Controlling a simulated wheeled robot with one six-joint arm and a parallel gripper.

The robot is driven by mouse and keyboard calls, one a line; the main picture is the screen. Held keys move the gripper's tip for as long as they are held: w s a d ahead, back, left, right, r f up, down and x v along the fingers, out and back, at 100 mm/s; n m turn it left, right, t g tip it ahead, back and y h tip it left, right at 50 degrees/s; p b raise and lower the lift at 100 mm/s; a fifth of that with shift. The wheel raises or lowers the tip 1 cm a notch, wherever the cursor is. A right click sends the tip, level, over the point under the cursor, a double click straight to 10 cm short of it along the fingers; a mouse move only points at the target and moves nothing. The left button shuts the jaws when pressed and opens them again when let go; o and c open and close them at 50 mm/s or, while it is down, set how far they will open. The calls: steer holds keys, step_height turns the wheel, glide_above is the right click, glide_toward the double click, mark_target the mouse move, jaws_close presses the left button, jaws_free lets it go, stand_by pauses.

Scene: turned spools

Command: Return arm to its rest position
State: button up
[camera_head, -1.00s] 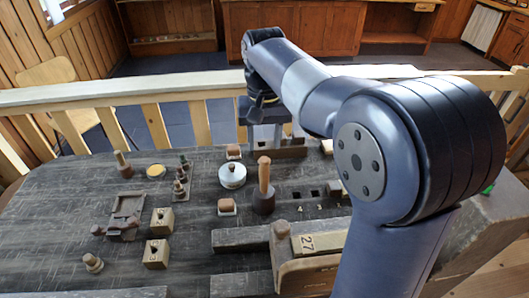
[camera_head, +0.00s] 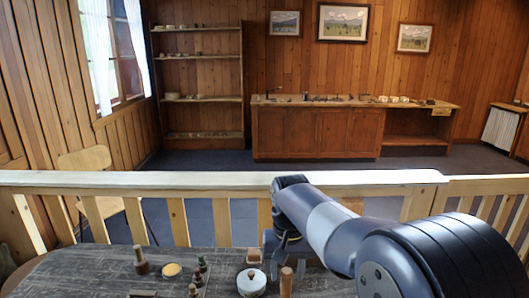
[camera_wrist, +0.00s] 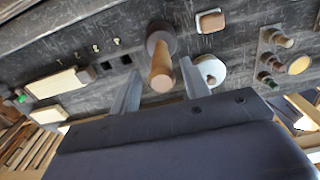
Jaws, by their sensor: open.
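My gripper (camera_wrist: 160,84) is open in the wrist view, with its two grey fingers apart. A dark-based peg with a tan wooden handle (camera_wrist: 161,70) shows in the gap between the fingers, and nothing is visibly clamped. I cannot tell its distance from the fingers. In the head view, my arm reaches forward from the lower right, and its end hangs over the far part of the dark bench (camera_head: 75,272). The fingertips are hard to make out there. The handle's top (camera_head: 286,276) shows just below.
A round white lidded pot (camera_head: 251,284), a yellow disc (camera_head: 172,270) and several small spools stand on the bench. A wooden railing (camera_head: 120,180) runs behind it. Small blocks and square holes (camera_wrist: 105,66) show in the wrist view. A cabinet (camera_head: 318,133) stands far beyond.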

mark_target(286, 285)
step_height(286, 285, down, 5)
steer(key=shift+f, duration=0.15)
step_height(286, 285, up, 2)
steer(key=shift+r, duration=0.75)
steer(key=shift+f, duration=0.1)
